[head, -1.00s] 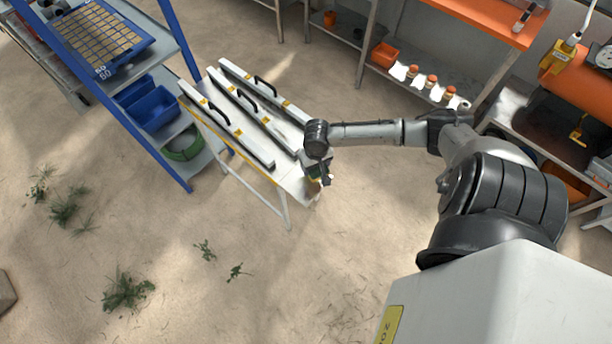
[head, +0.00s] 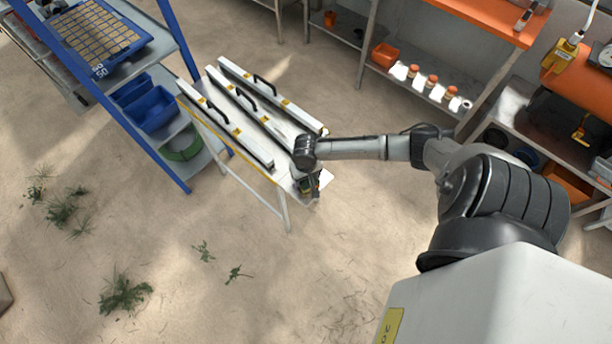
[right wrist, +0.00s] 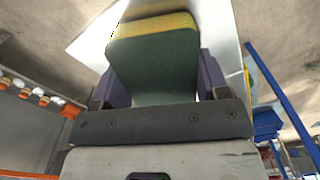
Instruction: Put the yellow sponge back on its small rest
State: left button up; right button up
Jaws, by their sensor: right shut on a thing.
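My right gripper (head: 309,188) is over the near right end of the narrow white table. In the right wrist view it is shut on the yellow sponge (right wrist: 155,55), which has a yellow edge and a dark green face and sits between the two dark fingers. In the head view the sponge is small and mostly hidden by the gripper. A white surface lies behind the sponge in the right wrist view; whether they touch cannot be told. I cannot make out the small rest. My left gripper is not in view.
The white table (head: 240,163) carries several long bars with black handles (head: 265,85). A blue rack with blue bins (head: 150,108) stands at left. Shelves with an orange bin (head: 384,55) stand behind. The sandy floor in front is open.

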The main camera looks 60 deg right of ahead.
jog(key=shift+f, duration=0.1)
jog(key=o, duration=0.8)
jog(key=shift+r, duration=0.35)
notch_tip(320, 180, up, 11)
jog(key=p, duration=0.3)
jog(key=s+a+f+n+t+y, duration=0.1)
jog(key=s+a+n, duration=0.25)
jog(key=a, duration=0.45)
jog(key=s+a+n+t, duration=0.1)
jog(key=s+a+n, duration=0.25)
jog(key=a, duration=0.45)
jog(key=s+a+r+n, duration=0.1)
jog(key=s, duration=0.1)
jog(key=s+a+r+t, duration=0.1)
jog(key=s+r, duration=0.1)
jog(key=s+a+r+n, duration=0.1)
jog(key=s+a+r, duration=0.1)
jog(key=s, duration=0.1)
jog(key=shift+r+n+t+h, duration=0.2)
jog(key=shift+n+t+h, duration=0.1)
jog(key=shift+h, duration=0.1)
